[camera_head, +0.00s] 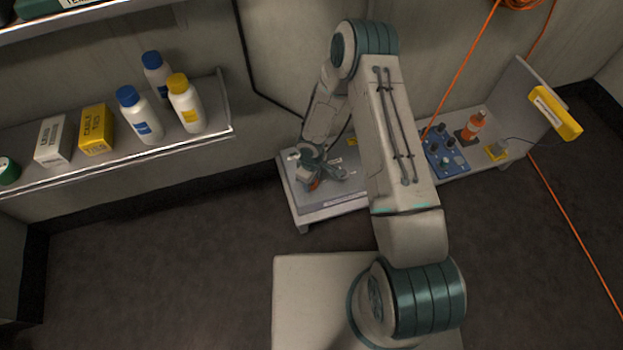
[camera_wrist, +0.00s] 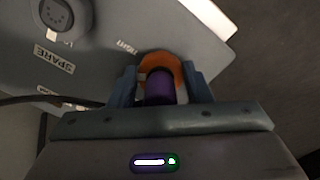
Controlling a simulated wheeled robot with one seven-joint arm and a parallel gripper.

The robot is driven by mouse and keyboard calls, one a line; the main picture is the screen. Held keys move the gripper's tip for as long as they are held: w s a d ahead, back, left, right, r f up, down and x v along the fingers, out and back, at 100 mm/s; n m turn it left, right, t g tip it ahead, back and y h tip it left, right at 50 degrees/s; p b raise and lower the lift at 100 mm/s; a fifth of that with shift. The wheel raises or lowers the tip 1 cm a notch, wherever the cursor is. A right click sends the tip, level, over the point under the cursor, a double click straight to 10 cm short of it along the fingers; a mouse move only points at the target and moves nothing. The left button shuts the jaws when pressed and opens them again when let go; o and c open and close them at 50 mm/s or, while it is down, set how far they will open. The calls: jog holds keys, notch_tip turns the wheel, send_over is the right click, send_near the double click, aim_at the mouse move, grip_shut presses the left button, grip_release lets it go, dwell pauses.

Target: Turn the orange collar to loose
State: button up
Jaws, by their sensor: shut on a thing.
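In the wrist view, the orange collar (camera_wrist: 160,62) sits around a purple cylindrical plug (camera_wrist: 160,90) on a grey panel (camera_wrist: 110,20). My gripper (camera_wrist: 160,78) is shut on the collar, one finger on each side. The word TIGHT is printed on the panel to the upper left of the collar. The fingers and the plug hide part of the collar, and no loose mark is readable. In the head view, my gripper (camera_head: 322,174) is down at the left end of the low bench, with only a bit of orange (camera_head: 314,184) showing.
A round socket (camera_wrist: 66,18) is beside a SPARE label (camera_wrist: 54,59); a dark cable (camera_wrist: 50,100) runs left. A shelf (camera_head: 140,154) with bottles is left.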

jog(key=n+p, duration=0.1)
jog(key=n, duration=0.5)
jog(key=shift+w, duration=0.1)
jog(key=n+p, duration=0.1)
jog(key=n, duration=0.4)
jog(key=shift+w+n+p, duration=0.1)
jog(key=shift+n+p, duration=0.25)
jog(key=shift+n, duration=0.05)
jog(key=o, duration=1)
notch_tip(320, 180, up, 14)
jog(key=p, duration=0.4)
jog(key=shift+f+p, duration=0.1)
jog(key=shift+p, duration=0.3)
